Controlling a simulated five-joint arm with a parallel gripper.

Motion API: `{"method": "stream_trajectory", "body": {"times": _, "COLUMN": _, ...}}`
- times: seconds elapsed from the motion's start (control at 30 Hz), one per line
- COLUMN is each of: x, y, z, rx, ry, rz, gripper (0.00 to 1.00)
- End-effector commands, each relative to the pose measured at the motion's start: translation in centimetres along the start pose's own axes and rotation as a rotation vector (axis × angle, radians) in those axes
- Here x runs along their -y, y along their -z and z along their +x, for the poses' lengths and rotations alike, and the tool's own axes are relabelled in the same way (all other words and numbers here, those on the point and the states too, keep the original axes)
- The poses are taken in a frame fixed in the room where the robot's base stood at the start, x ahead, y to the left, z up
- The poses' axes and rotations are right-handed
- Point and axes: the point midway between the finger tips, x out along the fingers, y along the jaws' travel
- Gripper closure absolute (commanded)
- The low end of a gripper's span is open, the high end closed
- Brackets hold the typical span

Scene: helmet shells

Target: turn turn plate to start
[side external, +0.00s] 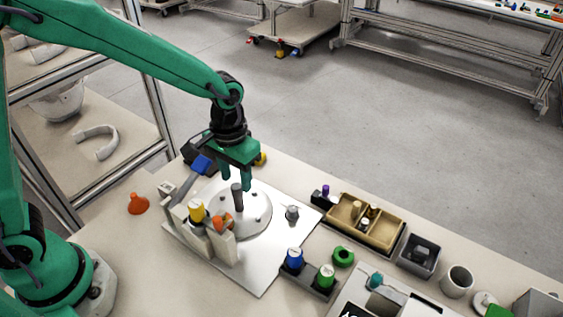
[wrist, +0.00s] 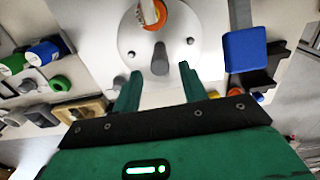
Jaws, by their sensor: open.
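The turn plate (side external: 258,218) is a round light-grey disc on a flat metal base plate. A dark grey upright peg (side external: 237,197) stands on it, and small studs sit near its rim. The wrist view shows the disc (wrist: 180,62) and the peg (wrist: 160,58) ahead of my fingers. My gripper (side external: 239,186) is open and empty, pointing down over the peg. In the wrist view, its fingertips (wrist: 159,72) are apart, one to each side of the peg's line. I cannot tell whether either finger touches the peg.
A bracket with a yellow-capped part (side external: 196,211) and an orange part (side external: 217,221) stands at the disc's left. A blue block (side external: 201,164) is behind. Blue (side external: 294,259) and green (side external: 326,276) capped parts and a tan tray (side external: 338,218) lie right.

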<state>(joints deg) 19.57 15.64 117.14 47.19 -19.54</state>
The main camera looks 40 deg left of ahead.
Motion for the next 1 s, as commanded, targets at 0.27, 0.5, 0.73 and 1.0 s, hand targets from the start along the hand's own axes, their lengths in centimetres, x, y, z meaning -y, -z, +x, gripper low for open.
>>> {"method": "stream_trajectory", "body": {"times": 0.27, "x": 0.1, "y": -0.1, "z": 3.4, "rx": 0.004, "ry": 0.002, "rz": 0.0, "gripper": 0.57}}
{"method": "stream_trajectory", "body": {"times": 0.5, "x": 0.1, "y": -0.1, "z": 5.8, "rx": 0.003, "ry": 0.001, "rz": 0.0, "gripper": 0.57}}
{"method": "stream_trajectory", "body": {"times": 0.73, "x": 0.1, "y": -0.1, "z": 6.6, "rx": 0.002, "ry": 0.001, "rz": 0.0, "gripper": 0.57}}
{"method": "stream_trajectory", "body": {"times": 1.0, "x": 0.0, "y": -0.1, "z": 6.6, "rx": 0.001, "ry": 0.0, "rz": 0.0, "gripper": 0.67}}
